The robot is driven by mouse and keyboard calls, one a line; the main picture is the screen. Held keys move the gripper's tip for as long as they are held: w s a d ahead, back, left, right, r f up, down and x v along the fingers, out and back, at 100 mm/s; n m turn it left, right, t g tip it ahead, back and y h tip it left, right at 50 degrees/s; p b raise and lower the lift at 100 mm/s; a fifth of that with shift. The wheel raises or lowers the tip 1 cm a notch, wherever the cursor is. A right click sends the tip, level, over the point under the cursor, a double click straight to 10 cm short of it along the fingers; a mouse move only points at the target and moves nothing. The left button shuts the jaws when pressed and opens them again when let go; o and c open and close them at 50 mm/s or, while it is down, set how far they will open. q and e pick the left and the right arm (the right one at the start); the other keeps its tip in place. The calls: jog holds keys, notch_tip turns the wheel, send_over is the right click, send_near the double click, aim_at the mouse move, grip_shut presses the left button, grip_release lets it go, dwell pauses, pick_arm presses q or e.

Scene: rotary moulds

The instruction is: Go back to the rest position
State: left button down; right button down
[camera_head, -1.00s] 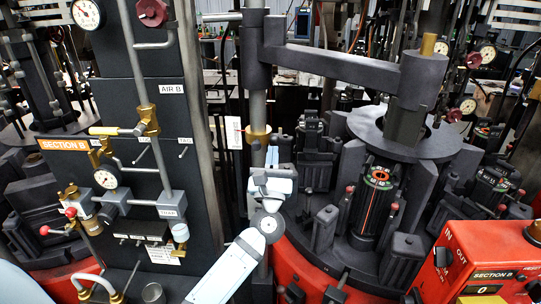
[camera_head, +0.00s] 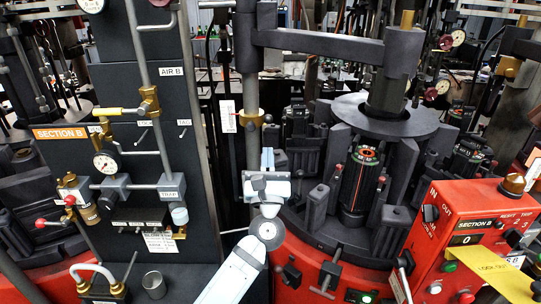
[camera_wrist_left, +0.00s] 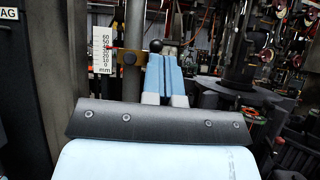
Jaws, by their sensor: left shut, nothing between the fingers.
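My left gripper (camera_head: 267,158) is in the middle of the head view, on its white and grey arm from the bottom edge. Its blue-faced fingers point up and away, in front of the dark machine. In the left wrist view the two fingers (camera_wrist_left: 166,75) lie side by side, shut and empty. A dark ball-shaped knob shows just beyond their tips; I cannot tell how far off it is. My right gripper is in neither view.
The Section B panel (camera_head: 150,90) with gauges and valves stands left of my arm. A grey post (camera_head: 247,70) rises behind the gripper. The mould machine (camera_head: 362,180) is to the right. A red control box (camera_head: 445,250) with a yellow tag (camera_head: 490,275) stands at lower right.

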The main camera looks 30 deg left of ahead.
pick_arm(q)
jog(key=s+d+f+m+g+h+p, duration=0.2)
jog(key=s+d+f+m+h, duration=0.5)
jog(key=m, duration=0.8)
jog(key=s+d+f+m+g+h+p, duration=0.1)
jog(key=s+d+f+m+h, duration=0.15)
jog(key=f+m+h, duration=1)
jog(key=s+f+m+g+y+p, duration=0.2)
jog(key=s+f+m+g+y, duration=0.2)
jog(key=s+f+m+g, duration=0.4)
jog(key=s+f+m, duration=0.6)
jog(key=s+m, duration=0.1)
jog(key=m, duration=0.2)
jog(key=shift+s+d, duration=0.15)
jog(key=shift+d, duration=0.05)
